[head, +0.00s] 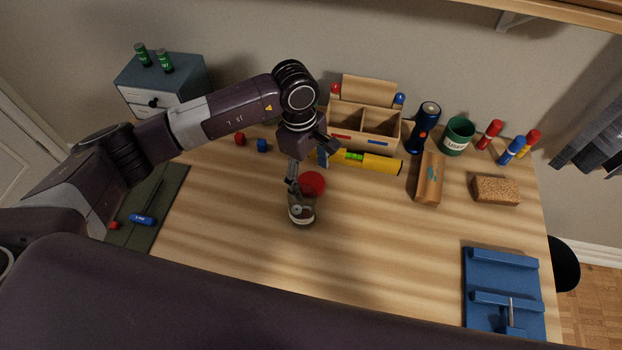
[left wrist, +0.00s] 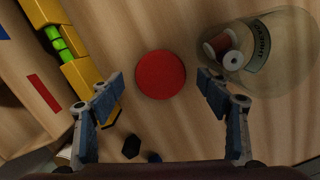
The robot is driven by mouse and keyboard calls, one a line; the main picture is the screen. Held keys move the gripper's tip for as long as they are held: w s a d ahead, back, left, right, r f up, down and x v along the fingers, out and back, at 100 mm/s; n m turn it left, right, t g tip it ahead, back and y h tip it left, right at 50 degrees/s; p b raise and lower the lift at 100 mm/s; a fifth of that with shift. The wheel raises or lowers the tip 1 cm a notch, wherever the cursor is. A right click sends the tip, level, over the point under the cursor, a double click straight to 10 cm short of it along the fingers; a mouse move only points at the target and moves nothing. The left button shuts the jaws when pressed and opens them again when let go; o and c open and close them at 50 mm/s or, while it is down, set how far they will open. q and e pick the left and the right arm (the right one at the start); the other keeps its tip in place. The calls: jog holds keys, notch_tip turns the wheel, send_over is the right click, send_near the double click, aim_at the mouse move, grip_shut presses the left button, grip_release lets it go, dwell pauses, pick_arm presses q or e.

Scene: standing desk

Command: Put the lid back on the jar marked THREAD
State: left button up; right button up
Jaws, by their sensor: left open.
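The round red lid (head: 312,184) lies on the desk just behind the jar, apart from it. In the left wrist view the lid (left wrist: 160,75) shows between and beyond my fingertips. The clear glass jar (head: 302,214) stands open; the left wrist view shows the jar (left wrist: 285,75) with a thread spool inside and a label that is hard to read. My left gripper (head: 308,170) is open and empty above the lid, with one finger near the jar's side (left wrist: 160,82). My right gripper is not in view.
A yellow level (head: 375,161) and a wooden organizer (head: 365,145) stand behind the lid. A green mat (head: 135,235) with a blue-handled tool lies left.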

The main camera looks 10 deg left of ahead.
aim_at(310, 182)
pick_arm(q)
jog(key=shift+f, duration=0.55)
jog(key=c, duration=0.8)
jog(key=shift+c, duration=0.2)
jog(key=shift+r, duration=0.15)
notch_tip(310, 182, up, 20)
jog(key=b, duration=0.2)
jog(key=shift+b, duration=0.35)
